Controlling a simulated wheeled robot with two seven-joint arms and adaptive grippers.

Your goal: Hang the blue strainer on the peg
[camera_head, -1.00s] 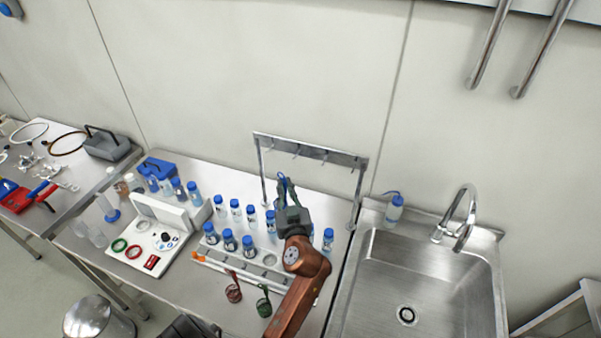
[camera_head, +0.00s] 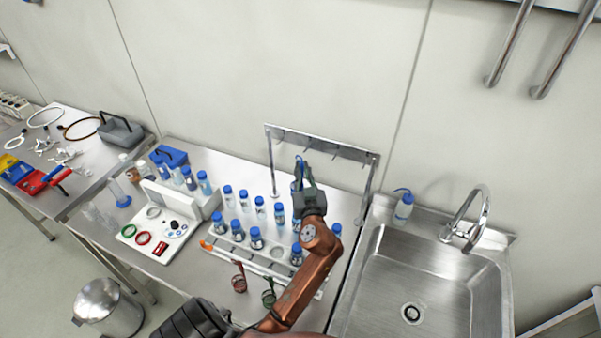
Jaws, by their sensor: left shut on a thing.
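My left gripper (camera_head: 303,183) is shut on the blue strainer (camera_head: 298,171), of which only a thin blue part shows at the jaws. The rest of the strainer is hidden by the gripper and arm. The gripper is in front of the metal peg rack (camera_head: 322,141), below its bar in the picture. Several short pegs stick out along the bar, and nothing is seen hanging on them. I cannot tell whether the strainer touches a peg. A red strainer (camera_head: 239,282) and a green strainer (camera_head: 268,298) are at the bench's front. My right gripper is out of view.
Several blue-capped bottles (camera_head: 256,238) stand on the bench around and below my arm. A white instrument (camera_head: 165,222) and a blue case (camera_head: 168,156) are at left. A sink (camera_head: 430,270) with a tap and a wash bottle (camera_head: 403,207) is at right.

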